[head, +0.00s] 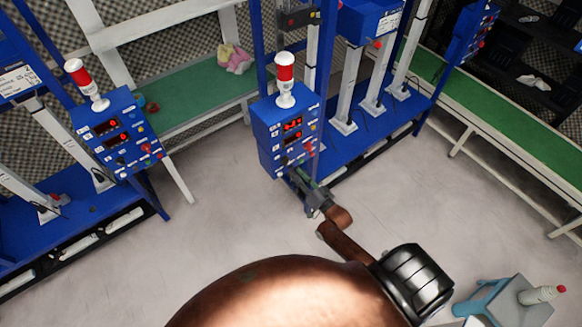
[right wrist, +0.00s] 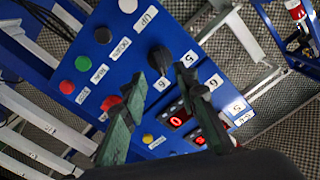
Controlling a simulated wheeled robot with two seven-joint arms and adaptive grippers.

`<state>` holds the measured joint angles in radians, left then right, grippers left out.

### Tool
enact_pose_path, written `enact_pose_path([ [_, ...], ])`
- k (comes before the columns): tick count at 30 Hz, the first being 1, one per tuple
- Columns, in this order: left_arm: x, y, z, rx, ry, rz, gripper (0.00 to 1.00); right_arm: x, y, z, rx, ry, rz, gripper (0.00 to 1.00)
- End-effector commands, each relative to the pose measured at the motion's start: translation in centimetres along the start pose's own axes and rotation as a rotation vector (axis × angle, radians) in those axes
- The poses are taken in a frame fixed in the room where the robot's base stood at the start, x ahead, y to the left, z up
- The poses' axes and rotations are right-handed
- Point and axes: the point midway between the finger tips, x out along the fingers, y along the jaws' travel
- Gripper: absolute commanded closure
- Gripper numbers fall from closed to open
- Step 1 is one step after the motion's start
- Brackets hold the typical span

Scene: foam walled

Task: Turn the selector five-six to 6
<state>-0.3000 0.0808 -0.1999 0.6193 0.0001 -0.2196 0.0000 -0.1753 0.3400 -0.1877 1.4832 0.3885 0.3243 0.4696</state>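The blue control box (head: 262,135) stands in the middle of the head view, with red displays and a red-and-white lamp on top. In the right wrist view its panel (right wrist: 135,75) is tilted. A black selector knob (right wrist: 160,58) has the labels 5 (right wrist: 190,56) and 6 (right wrist: 160,84) beside it. My right gripper (right wrist: 161,72) is open, with one green finger on each side of the knob in the picture; I cannot tell whether they touch it. In the head view this gripper (head: 300,179) is at the box's lower front. My left gripper is not in view.
A similar blue box (head: 112,135) stands at the left. A green-topped bench (head: 200,95) is behind. The grey floor (head: 225,225) is clear between the stations.

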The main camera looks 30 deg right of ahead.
Motion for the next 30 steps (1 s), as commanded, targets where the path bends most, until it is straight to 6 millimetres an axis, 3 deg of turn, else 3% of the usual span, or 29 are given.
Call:
enact_pose_path([
  [3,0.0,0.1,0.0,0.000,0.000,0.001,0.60,-2.6,0.1,0.1,-0.001,-0.002,0.001,0.72],
  [10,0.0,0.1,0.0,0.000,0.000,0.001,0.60,-5.5,0.0,0.0,0.000,-0.001,0.001,0.72],
  [30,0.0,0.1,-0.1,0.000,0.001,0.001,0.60,-6.1,0.0,0.1,-0.001,-0.001,0.001,0.72],
])
